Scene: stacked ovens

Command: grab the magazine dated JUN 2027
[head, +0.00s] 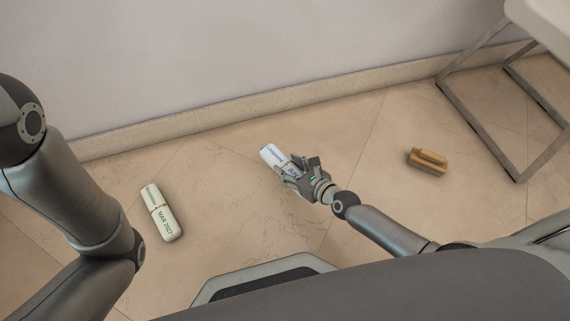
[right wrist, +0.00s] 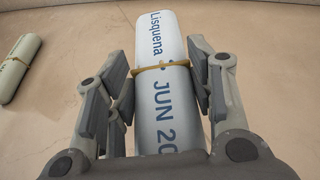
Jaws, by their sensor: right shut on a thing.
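The magazine dated JUN 20.. (right wrist: 167,80) is a white rolled cylinder with a tan band and blue lettering; the end of its date is cut off in the right wrist view. In the head view the magazine (head: 271,154) lies at the middle of the floor. My right gripper (head: 293,168) covers part of it. In the right wrist view my right gripper (right wrist: 165,85) has its fingers on both sides of the magazine, shut on it. A second rolled magazine (head: 161,212), marked MAR 2027, lies to the left. My left arm shows, but its gripper is out of view.
A brown object (head: 427,161) lies on the floor to the right. A metal-framed stand or chair (head: 480,130) is at the upper right. A wall with a baseboard (head: 250,108) runs behind. The tiled floor between the objects is clear.

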